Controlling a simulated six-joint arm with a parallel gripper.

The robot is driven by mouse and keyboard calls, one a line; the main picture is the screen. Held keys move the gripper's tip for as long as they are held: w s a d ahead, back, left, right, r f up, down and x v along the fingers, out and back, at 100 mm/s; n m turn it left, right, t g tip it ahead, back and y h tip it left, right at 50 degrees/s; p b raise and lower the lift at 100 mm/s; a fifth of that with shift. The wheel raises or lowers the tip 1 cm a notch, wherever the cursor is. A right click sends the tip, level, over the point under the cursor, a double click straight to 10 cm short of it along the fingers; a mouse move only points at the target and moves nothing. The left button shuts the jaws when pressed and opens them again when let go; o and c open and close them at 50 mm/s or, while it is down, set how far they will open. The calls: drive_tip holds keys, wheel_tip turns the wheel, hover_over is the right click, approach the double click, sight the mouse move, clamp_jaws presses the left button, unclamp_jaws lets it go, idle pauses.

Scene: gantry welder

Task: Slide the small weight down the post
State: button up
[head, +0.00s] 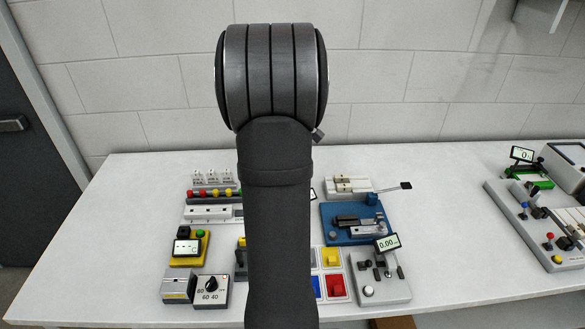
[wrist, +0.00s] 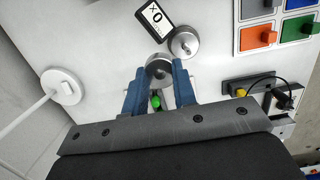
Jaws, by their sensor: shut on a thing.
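In the wrist view my gripper (wrist: 159,76) has its two blue fingers shut on a round silver weight (wrist: 158,66), which sits between the fingertips. A second silver disc (wrist: 184,43) with a small knob in its centre stands just beyond, up and right, close to the held one. A white post (wrist: 28,113) on a round white base (wrist: 62,86) stands to the left, apart from my gripper. I cannot tell whether the held weight is around a post. In the head view my arm hides the gripper, the weights and the white post.
A small display (wrist: 155,20) lies beyond the weights. A green knob (wrist: 155,102) shows between my fingers. A panel of coloured switches (wrist: 262,38) and a black connector block (wrist: 250,85) are to the right. The head view shows a blue vise-like fixture (head: 345,224) right of my arm.

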drive_tip(key=s, duration=0.2)
drive_tip(key=s+r, duration=0.1)
drive_tip(key=s, duration=0.1)
drive_tip(key=shift+a, duration=0.4)
drive_tip(key=shift+f, duration=2.65)
drive_tip(key=shift+f, duration=2.55)
drive_tip(key=o, duration=1.1)
drive_tip(key=a+r, duration=0.1)
drive_tip(key=r, duration=1)
drive_tip(key=a+r, duration=0.1)
drive_tip(key=r, duration=0.5)
drive_tip(key=shift+a+r, duration=0.1)
drive_tip(key=shift+a, duration=0.2)
drive_tip(key=d+f, duration=0.1)
drive_tip(key=f, duration=1)
drive_tip(key=d+f, duration=0.1)
drive_tip(key=f, duration=0.5)
drive_tip(key=shift+d, duration=0.3)
